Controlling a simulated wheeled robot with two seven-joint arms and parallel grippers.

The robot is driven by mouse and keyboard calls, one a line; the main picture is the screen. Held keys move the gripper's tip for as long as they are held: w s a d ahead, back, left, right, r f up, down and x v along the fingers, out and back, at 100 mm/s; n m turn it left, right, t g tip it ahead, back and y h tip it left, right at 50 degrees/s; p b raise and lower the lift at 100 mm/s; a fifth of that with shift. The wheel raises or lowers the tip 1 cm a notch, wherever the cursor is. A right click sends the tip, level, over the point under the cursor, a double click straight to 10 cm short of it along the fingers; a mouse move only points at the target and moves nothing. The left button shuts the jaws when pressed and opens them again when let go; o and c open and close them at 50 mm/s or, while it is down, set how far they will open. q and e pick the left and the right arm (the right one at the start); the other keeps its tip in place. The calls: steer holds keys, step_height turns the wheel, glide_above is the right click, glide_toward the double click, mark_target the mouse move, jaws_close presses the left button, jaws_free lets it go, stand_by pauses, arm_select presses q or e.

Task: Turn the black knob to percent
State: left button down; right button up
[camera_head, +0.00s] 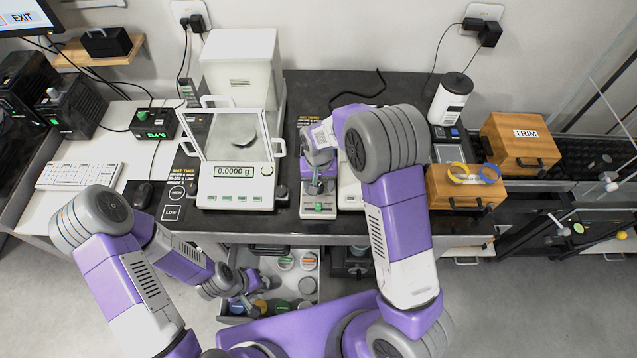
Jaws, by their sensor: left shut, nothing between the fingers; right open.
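My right gripper (317,186) points down over a narrow white device (318,212) with a green part at its front, right of the balance. The gripper is open. A dark shape shows around its fingertips, but I cannot tell whether it is the black knob or part of the gripper. No percent mark is readable. My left gripper (250,302) is shut and empty, low over the open drawer (318,292) below the table front, well away from the device.
The balance (236,190) reading 0.0000 g, with its glass shield, stands left of the device. Wooden boxes, one marked TRIM (524,134), and a white canister (452,98) stand to the right. The drawer holds several round containers. The dark table behind the device is mostly clear.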

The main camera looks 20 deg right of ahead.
step_height(320, 180, up, 8)
steer(key=shift+f+p, duration=0.25)
steer(key=shift+p, duration=0.35)
arm_select(q)
steer(key=shift+r, duration=0.65)
arm_select(e)
steer(key=shift+f, duration=0.1)
